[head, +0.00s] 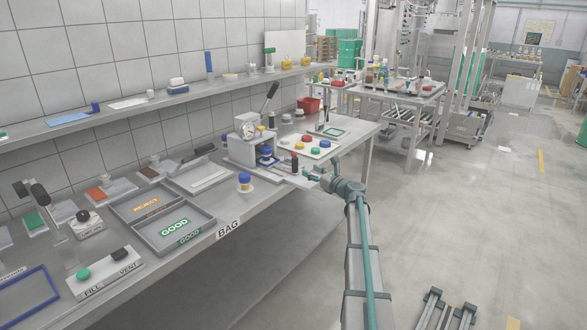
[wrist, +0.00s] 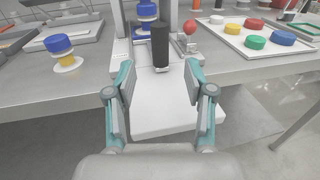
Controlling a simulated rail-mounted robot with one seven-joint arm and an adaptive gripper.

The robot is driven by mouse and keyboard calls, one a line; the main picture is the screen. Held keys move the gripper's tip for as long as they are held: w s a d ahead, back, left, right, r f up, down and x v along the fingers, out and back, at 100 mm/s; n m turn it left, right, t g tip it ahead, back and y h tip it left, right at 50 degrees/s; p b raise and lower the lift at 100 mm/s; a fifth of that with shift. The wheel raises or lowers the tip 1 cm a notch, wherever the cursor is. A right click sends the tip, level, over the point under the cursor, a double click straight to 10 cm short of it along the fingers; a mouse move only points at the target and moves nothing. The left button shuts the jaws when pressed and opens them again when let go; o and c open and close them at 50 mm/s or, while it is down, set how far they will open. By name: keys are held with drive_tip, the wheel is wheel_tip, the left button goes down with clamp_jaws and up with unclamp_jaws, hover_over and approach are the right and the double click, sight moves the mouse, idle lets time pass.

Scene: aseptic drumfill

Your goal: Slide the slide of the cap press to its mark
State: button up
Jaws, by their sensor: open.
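The cap press (head: 243,140) is a grey unit with a dial and a raised black lever on the bench. Its slide (head: 292,178) is a pale flat plate that sticks out toward the bench's front edge; it also shows in the wrist view (wrist: 165,118). An upright black handle (wrist: 159,45) stands on the slide, also seen in the head view (head: 294,161). A blue-capped jar (wrist: 147,11) is at the press behind the handle. My gripper (wrist: 160,82) is open, its fingers either side of the slide in the picture, in front of the handle. I cannot make out the mark.
A tray of coloured caps (head: 311,145) lies right of the press. A blue-and-yellow jar (head: 244,182) stands left of it on the bench. A red ball knob (wrist: 190,27) is close right of the handle. Open floor (head: 450,220) lies right of the bench.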

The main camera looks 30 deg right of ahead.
sight(297, 163)
drive_tip(key=p+x, duration=0.1)
drive_tip(key=x, duration=0.9)
drive_tip(key=shift+w+a+p, duration=0.1)
drive_tip(key=shift+w+p, duration=0.2)
drive_tip(key=shift+c, duration=0.4)
clamp_jaws()
